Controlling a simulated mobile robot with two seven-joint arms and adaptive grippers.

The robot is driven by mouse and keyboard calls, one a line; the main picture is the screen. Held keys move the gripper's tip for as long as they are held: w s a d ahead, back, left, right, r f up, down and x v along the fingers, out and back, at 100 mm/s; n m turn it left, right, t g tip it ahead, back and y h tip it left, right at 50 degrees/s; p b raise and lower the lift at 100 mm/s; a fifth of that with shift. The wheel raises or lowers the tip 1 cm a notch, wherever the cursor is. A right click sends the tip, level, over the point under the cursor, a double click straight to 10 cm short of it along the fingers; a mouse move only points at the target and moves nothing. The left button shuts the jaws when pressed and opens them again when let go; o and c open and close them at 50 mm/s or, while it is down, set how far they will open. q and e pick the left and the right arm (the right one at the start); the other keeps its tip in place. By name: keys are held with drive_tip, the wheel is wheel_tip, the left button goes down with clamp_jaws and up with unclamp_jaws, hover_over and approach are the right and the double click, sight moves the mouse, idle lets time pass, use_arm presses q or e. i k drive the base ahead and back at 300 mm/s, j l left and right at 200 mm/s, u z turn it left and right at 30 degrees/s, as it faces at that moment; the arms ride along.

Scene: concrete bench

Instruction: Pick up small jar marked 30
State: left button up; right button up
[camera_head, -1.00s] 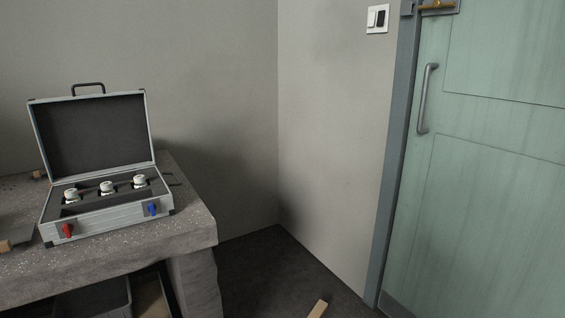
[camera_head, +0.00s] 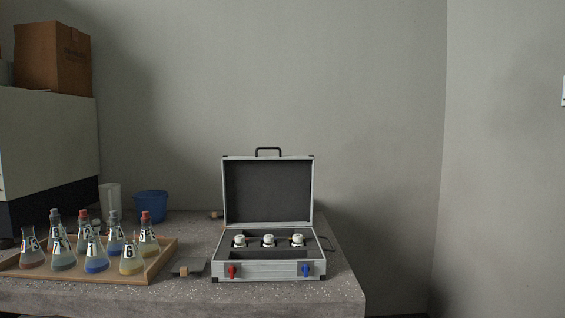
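An open silver case (camera_head: 268,271) with a dark lining stands on the concrete bench (camera_head: 345,290). Three small white-topped jars sit in a row in its insert: a left jar (camera_head: 239,241), a middle jar (camera_head: 268,241) and a right jar (camera_head: 298,240). Any markings on them are too small to read, so I cannot tell which is marked 30. The case has a red latch (camera_head: 232,271) and a blue latch (camera_head: 306,270) on its front. Neither of my grippers is in view.
A wooden tray (camera_head: 163,258) with several numbered flasks (camera_head: 96,254) stands left of the case. A small scraper-like tool (camera_head: 188,268) lies between them. Behind are a blue bucket (camera_head: 151,206), a clear beaker (camera_head: 110,200) and a large cabinet (camera_head: 50,150) with a cardboard box (camera_head: 53,58) on top.

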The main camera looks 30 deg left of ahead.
sight(298, 238)
drive_tip(key=i+j+u, duration=0.45)
drive_tip(key=i+u, duration=0.25)
drive_tip(key=i, duration=0.2)
drive_tip(key=i+u, duration=0.35)
drive_tip(key=i, duration=0.15)
